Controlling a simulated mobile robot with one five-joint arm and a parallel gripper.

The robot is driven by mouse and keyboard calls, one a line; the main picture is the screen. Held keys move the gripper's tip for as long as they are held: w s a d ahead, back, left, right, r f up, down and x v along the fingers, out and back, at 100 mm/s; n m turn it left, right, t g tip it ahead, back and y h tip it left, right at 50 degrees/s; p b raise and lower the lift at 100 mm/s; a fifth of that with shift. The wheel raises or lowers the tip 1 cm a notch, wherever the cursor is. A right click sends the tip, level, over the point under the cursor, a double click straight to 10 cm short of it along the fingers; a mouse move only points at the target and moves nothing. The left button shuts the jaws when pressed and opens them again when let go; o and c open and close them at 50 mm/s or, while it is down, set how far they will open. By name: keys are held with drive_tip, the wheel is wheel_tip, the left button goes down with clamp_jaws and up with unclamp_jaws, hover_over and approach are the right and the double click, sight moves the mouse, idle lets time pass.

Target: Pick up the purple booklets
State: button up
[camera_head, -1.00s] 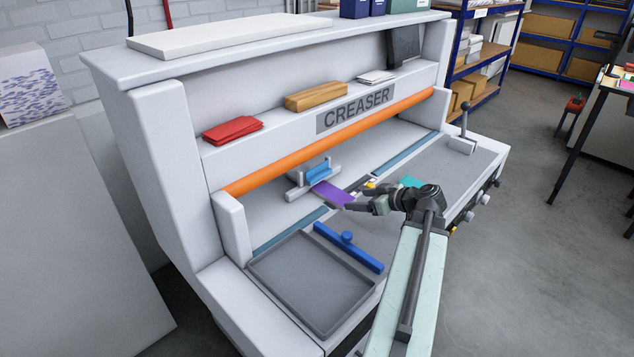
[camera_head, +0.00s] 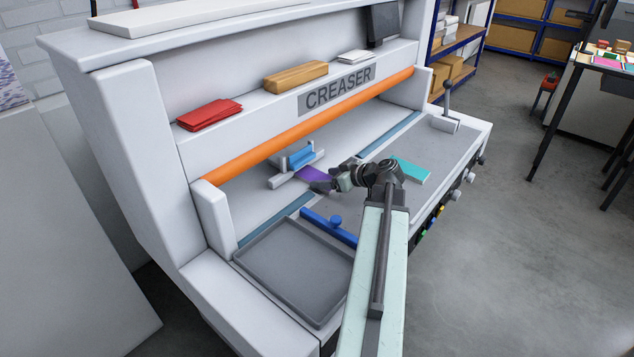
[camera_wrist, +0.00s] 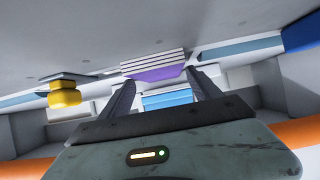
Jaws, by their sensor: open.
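The purple booklets (camera_head: 314,174) lie on the creaser's bed, in front of a small grey holder (camera_head: 281,181) with a light-blue piece (camera_head: 300,158). In the wrist view the booklets (camera_wrist: 155,74) show as a short stack with white page edges and a purple face. My gripper (camera_head: 326,186) is at their front right end in the head view and partly covers it. In the wrist view my gripper (camera_wrist: 161,78) is open, one dark finger on each side of the stack. The fingers look empty; I cannot tell whether they touch the booklets.
A blue tool with a knob (camera_head: 331,227) and a grey tray (camera_head: 247,262) lie in front. A teal booklet (camera_head: 412,170) lies right of my arm. An orange bar (camera_head: 290,133) crosses above the bed. A lever (camera_head: 447,108) stands at the right end.

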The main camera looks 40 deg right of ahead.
drive_tip(key=shift+x, duration=0.85)
drive_tip(key=c, duration=1.4)
drive_tip(key=s+r+p, duration=0.2)
drive_tip(key=shift+s+d+r+p, duration=0.1)
drive_tip(key=shift+s+r+p, duration=0.1)
drive_tip(key=shift+r+p, duration=0.1)
drive_tip(key=a+p+v, duration=0.1)
drive_tip(key=p+v, duration=0.4)
drive_tip(key=v, duration=0.7)
drive_tip(key=shift+s+d+f, duration=0.2)
drive_tip(key=shift+s+d, duration=0.35)
drive_tip(key=shift+s, duration=0.05)
